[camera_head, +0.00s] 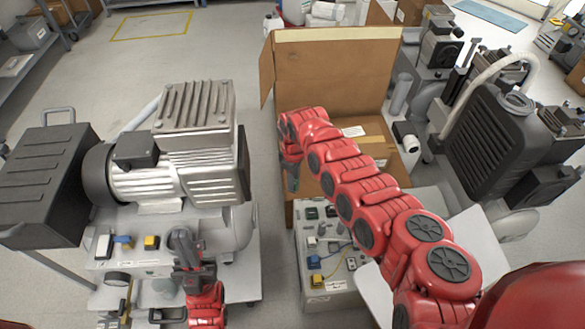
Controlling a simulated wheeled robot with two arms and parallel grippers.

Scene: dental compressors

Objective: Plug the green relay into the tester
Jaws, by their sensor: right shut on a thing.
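The tester (327,299) is a light grey box at the lower middle. My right gripper (292,184) points down in front of the cardboard box, above the tester's far left edge. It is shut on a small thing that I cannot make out. My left gripper (181,243) is over the front of the compressor's cart; its fingertips are unclear. No green relay is clearly visible.
A compressor (170,165) stands on a grey cart (240,275) at left, with white, blue and yellow blocks along its front. An open cardboard box (335,75) stands behind the tester. More compressors crowd the right. Floor shows between cart and tester.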

